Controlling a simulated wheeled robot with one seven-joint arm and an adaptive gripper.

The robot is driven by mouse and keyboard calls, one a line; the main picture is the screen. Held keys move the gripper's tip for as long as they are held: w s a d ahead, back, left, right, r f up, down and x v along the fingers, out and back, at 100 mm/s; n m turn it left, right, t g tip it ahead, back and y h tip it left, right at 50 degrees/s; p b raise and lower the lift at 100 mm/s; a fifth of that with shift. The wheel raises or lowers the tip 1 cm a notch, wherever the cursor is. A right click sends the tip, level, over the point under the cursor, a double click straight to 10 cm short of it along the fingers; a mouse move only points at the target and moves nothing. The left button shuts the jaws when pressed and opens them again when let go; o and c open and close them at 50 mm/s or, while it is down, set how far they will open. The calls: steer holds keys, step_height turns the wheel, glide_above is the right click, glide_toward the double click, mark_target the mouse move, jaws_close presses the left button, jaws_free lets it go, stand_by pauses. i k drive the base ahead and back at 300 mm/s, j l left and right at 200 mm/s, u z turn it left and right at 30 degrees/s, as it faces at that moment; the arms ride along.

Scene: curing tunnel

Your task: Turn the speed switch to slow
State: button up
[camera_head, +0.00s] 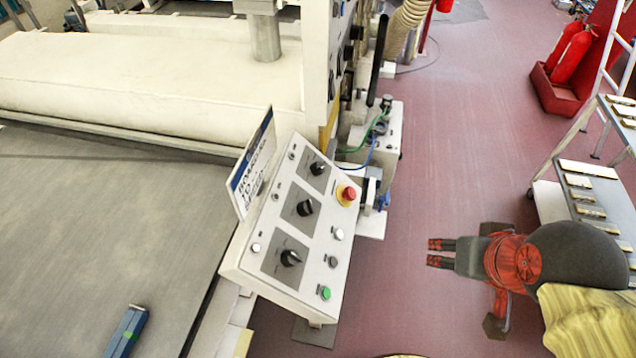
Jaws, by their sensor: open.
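A slanted white control panel (262,278) stands at the end of the machine, near the middle of the view. It carries three black rotary switches on grey plates: an upper one (317,169), a middle one (304,207) and a lower one (290,258). Their labels are too small to read, so I cannot tell which is the speed switch or its setting. A red emergency button (347,194), a green button (325,293) and several small buttons sit beside them. My gripper (434,253) is open and empty, right of the panel and apart from it, fingers pointing left.
A printed sign (253,165) stands along the panel's upper left edge. A dark conveyor bed (100,225) lies to the left. A shelf cart (553,203) and red fire extinguishers (572,55) stand at the right. Reddish floor (450,130) is clear between.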

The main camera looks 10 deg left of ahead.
mark_target(289, 257)
steer(key=j+u, duration=0.15)
steer(key=u, duration=1.2)
